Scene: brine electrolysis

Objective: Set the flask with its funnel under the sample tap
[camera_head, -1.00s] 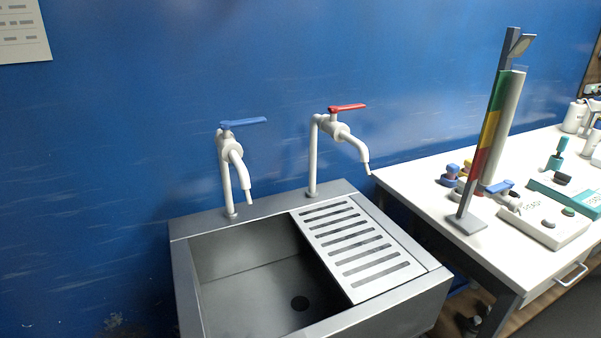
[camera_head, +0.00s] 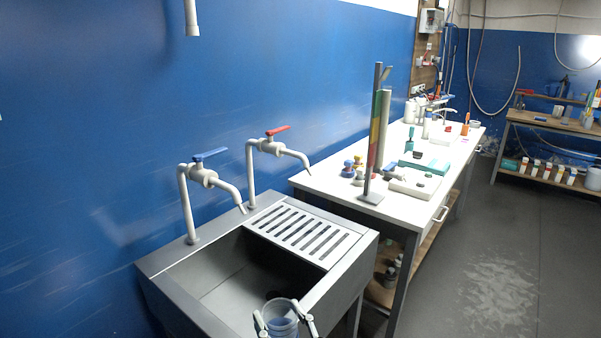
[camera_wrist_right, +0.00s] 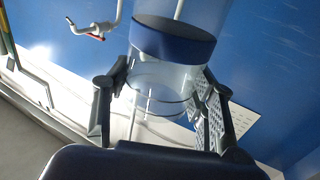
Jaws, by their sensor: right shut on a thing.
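My right gripper (camera_head: 285,322) is at the bottom edge of the head view, in front of the sink. It is shut on a clear bluish vessel, the flask (camera_head: 281,307), which looks upright and is cut off below. In the right wrist view the flask (camera_wrist_right: 172,42) has a dark blue band and sits between the two fingers; I cannot make out the funnel. Two white taps stand behind the sink, a blue-levered tap (camera_head: 206,178) and a red-levered tap (camera_head: 268,145). Which tap is the sample tap cannot be told. My left gripper is out of view.
The grey sink (camera_head: 165,290) has an open basin and a slatted drainboard (camera_head: 305,234) at its right. The white bench (camera_head: 408,214) beyond carries a coloured column stand (camera_head: 373,150) and several small devices. The floor (camera_head: 480,270) at right is clear.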

